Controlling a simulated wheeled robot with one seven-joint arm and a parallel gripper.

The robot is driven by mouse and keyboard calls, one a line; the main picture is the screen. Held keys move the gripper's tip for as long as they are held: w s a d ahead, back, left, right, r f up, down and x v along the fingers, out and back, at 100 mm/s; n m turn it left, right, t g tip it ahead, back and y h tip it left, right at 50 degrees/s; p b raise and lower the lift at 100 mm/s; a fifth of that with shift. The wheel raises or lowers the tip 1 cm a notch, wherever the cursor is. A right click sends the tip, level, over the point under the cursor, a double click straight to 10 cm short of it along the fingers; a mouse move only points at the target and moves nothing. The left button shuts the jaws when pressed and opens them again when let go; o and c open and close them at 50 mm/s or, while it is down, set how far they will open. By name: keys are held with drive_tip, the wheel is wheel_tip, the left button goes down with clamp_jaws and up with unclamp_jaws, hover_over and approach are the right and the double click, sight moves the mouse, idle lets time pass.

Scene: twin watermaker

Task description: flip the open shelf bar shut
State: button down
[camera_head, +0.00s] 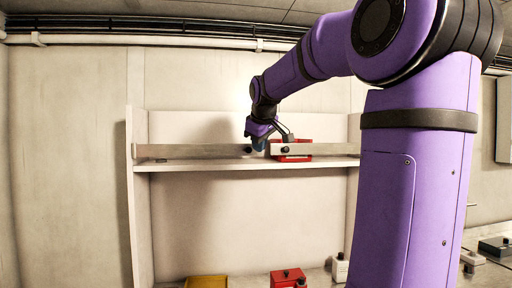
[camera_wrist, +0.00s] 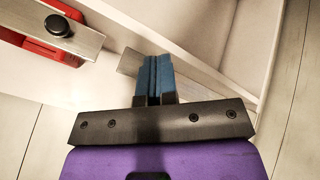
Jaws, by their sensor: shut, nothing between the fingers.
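A shelf (camera_head: 240,163) on the back wall has two flat metal bars along its front. The left bar (camera_head: 190,152) runs from the left upright to near the middle, with a dark knob near its inner end. The right bar (camera_head: 325,149) crosses in front of a red bin (camera_head: 305,158) and also has a black knob; both bars look level. My gripper (camera_head: 258,144) is at the left bar's inner end. In the wrist view its blue fingers (camera_wrist: 154,78) are together and empty, overlapping that bar (camera_wrist: 130,65); contact cannot be told.
The right bar's end (camera_wrist: 85,35) and the red bin (camera_wrist: 25,42) are close beside my fingers in the wrist view. Below the shelf are a yellow tray (camera_head: 207,282) and a red box (camera_head: 288,277). The shelf's left part looks empty.

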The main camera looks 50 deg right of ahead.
drive_tip(key=s+r, duration=0.5)
drive_tip(key=r, duration=0.2)
drive_tip(key=shift+s+d+r, duration=0.15)
drive_tip(key=shift+s+d, duration=0.1)
drive_tip(key=shift+d, duration=0.1)
idle(0.4)
drive_tip(key=s+a+f+y, duration=0.1)
drive_tip(key=s+a+f, duration=0.4)
drive_tip(key=a+f, duration=0.3)
drive_tip(key=s+a+f+m+y, duration=0.1)
drive_tip(key=s+a+f+y, duration=0.1)
drive_tip(key=s+a+f, duration=0.3)
drive_tip(key=s+a+f+y, duration=0.1)
drive_tip(key=s+a+f, duration=0.5)
drive_tip(key=a+f, duration=0.6)
drive_tip(key=a, duration=0.3)
drive_tip(key=shift+a+m, duration=0.3)
drive_tip(key=shift+a, duration=0.1)
drive_tip(key=shift+s, duration=0.1)
